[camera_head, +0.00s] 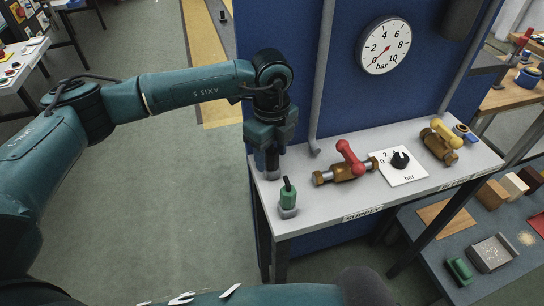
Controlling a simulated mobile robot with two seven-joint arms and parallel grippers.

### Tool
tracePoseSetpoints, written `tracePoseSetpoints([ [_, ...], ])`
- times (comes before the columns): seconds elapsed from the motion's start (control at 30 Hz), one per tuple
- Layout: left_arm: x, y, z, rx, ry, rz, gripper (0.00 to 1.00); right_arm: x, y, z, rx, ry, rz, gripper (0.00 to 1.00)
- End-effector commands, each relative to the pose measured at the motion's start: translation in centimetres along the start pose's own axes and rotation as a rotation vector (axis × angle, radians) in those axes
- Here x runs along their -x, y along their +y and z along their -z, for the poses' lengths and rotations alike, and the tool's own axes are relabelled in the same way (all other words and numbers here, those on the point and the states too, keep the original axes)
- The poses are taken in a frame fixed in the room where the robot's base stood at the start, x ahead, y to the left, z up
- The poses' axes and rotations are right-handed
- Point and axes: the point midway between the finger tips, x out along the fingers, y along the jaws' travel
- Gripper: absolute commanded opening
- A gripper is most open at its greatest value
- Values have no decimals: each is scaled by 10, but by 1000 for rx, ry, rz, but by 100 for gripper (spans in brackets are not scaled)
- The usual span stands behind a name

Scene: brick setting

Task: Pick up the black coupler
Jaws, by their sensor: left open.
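My left gripper (268,168) points down over the left end of the grey bench (330,205). It is open, with its fingers close to the bench top. A dark shape shows between and below the fingers, but I cannot tell whether it is the black coupler or part of the gripper. A green fitting (288,196) with a black upright tip and a grey base stands just in front and to the right of the gripper, apart from it. My right gripper is not in view.
A brass valve with a red handle (350,160), a white plate with a black knob (400,160) and a brass valve with a yellow handle (440,140) line the bench. A grey pipe (319,90) rises behind, by the blue panel with a gauge (385,45).

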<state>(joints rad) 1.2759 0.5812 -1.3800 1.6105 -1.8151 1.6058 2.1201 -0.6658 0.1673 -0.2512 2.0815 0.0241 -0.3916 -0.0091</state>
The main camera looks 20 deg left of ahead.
Motion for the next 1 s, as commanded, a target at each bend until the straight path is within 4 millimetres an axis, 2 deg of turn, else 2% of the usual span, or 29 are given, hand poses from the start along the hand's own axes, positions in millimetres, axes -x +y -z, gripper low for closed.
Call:
tracePoseSetpoints([
  [0.2,-1,0,0,-1,0,1,51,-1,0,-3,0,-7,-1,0],
  [0.8,0,0,0,-1,0,1,2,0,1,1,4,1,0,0],
  [1.0,0,0,0,-1,0,1,2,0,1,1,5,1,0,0],
])
